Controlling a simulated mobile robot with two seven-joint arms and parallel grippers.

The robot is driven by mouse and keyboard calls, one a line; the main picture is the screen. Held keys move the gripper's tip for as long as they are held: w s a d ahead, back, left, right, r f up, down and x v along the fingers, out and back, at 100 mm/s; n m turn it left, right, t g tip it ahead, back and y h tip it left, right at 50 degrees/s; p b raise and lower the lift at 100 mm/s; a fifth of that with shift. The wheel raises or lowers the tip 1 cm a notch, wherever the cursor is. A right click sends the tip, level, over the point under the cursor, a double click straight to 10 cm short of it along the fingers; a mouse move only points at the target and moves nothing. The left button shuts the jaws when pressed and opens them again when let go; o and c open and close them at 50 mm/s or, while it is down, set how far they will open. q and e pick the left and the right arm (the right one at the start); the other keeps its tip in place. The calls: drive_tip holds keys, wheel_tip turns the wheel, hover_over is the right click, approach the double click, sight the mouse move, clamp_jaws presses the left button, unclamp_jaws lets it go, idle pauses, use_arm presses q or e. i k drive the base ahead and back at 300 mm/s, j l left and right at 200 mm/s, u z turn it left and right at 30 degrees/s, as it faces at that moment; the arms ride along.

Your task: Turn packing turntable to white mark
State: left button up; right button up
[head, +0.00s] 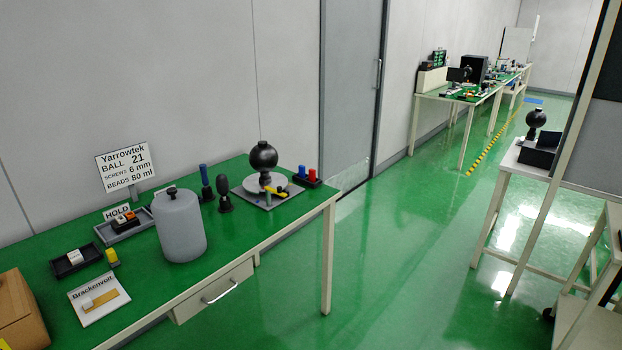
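I cannot make out a white mark on the plate. Neither of my grippers is in view.
The green bench (150,298) also carries a grey canister (180,226), a sign (127,166), small trays and a cardboard box (20,312). Another black ball (536,118) stands by a dark box on a white table at right. The green floor (400,270) between is clear.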

sight(263, 158)
drive_tip(key=u, duration=0.5)
drive_tip(key=i+l+u, duration=0.15)
drive_tip(key=u, duration=0.2)
drive_tip(key=i+l+u, duration=0.1)
drive_tip(key=u, duration=0.25)
drive_tip(key=l+u, duration=0.3)
drive_tip(key=i+l+u, duration=0.25)
drive_tip(key=l, duration=0.2)
drive_tip(key=l+u, duration=0.2)
drive_tip(key=l, duration=0.2)
drive_tip(key=l+u, duration=0.1)
drive_tip(key=l, duration=0.85)
drive_tip(key=i, duration=0.05)
